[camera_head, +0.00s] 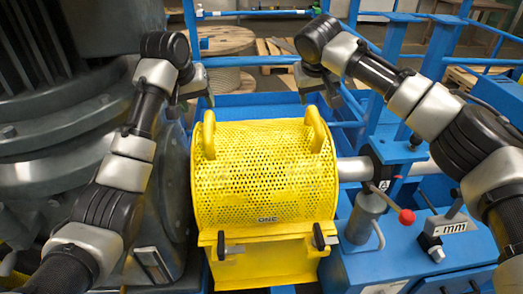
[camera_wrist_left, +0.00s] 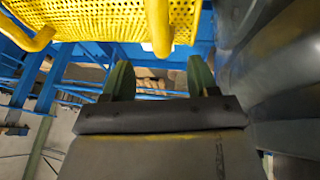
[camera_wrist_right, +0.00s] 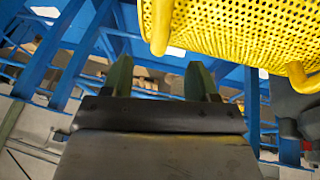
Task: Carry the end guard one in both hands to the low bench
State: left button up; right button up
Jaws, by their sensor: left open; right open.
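The end guard one (camera_head: 265,180) is a yellow perforated drum cover with a flanged base. Lettering on its front seems to read "ONE". It has a left handle (camera_head: 209,135) and a right handle (camera_head: 317,128) on top. My left gripper (camera_head: 203,92) is open and empty, just above and behind the left handle. In the left wrist view the left handle (camera_wrist_left: 158,25) lies ahead of the open fingers (camera_wrist_left: 160,78). My right gripper (camera_head: 318,92) is open and empty, above the right handle. In the right wrist view that handle (camera_wrist_right: 160,25) is ahead of the fingers (camera_wrist_right: 160,80), apart from them. I cannot pick out the low bench.
A large grey machine (camera_head: 85,100) stands close on the left. A blue frame (camera_head: 400,260) with a shaft (camera_head: 352,168) and a red-knobbed lever (camera_head: 407,216) is on the right. Two black latches (camera_head: 319,236) sit at the guard's front. Blue rails and a wooden spool (camera_head: 222,40) are behind.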

aim_at(211, 124)
pick_arm(q)
jog(key=x, duration=1.1)
pick_arm(e)
jog(key=x, duration=1.1)
pick_arm(q)
jog(key=shift+r, duration=0.1)
grip_shut()
pick_arm(e)
grip_shut()
jog(key=shift+r, duration=0.1)
